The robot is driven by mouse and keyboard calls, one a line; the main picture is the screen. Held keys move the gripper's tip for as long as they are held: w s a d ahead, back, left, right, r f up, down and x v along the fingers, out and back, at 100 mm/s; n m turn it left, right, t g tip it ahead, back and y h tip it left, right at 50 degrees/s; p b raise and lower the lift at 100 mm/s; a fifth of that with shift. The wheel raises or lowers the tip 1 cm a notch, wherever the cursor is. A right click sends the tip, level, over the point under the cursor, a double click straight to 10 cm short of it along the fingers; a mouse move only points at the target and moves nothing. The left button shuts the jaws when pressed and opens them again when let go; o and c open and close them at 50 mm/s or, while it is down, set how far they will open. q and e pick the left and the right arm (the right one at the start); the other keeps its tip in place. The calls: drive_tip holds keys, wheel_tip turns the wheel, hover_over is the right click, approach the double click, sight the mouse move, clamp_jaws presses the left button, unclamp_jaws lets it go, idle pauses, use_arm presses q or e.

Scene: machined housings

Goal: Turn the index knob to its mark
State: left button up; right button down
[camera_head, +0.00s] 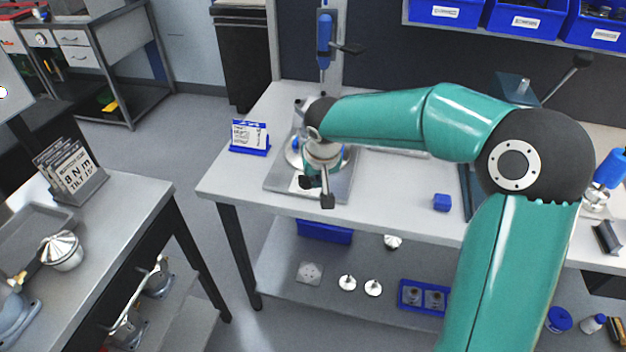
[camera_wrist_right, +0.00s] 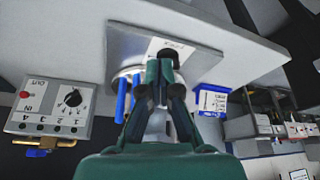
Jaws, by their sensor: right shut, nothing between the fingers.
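My right gripper (camera_head: 317,190) is over the steel plate (camera_head: 281,180) on the white bench in the head view. In the right wrist view its fingertips (camera_wrist_right: 159,74) are together and empty, in front of the plate (camera_wrist_right: 128,44). A black round part (camera_wrist_right: 169,56), possibly the index knob, shows just beyond the fingertips beside a white label (camera_wrist_right: 155,46). The fingers partly cover it, so its mark and angle cannot be read, nor can contact be judged. In the head view the gripper hides it. My left gripper is in neither view.
Blue upright parts (camera_wrist_right: 121,100) stand close to the fingers. A box with a black dial (camera_wrist_right: 72,98) shows at left in the wrist view.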

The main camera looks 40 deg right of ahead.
sight(313, 192)
drive_tip(key=x, duration=0.7)
drive_tip(key=shift+s+f+p, duration=0.1)
drive_tip(key=shift+p, duration=0.3)
drive_tip(key=w, duration=0.1)
drive_tip(key=w+d+p, duration=0.1)
drive_tip(key=w+p, duration=0.1)
drive_tip(key=shift+d+f, duration=0.2)
drive_tip(key=shift+f, duration=0.05)
drive_tip(key=shift+w+d+f, duration=0.15)
drive_tip(key=shift+w+d, duration=0.1)
drive_tip(key=shift+w, duration=0.25)
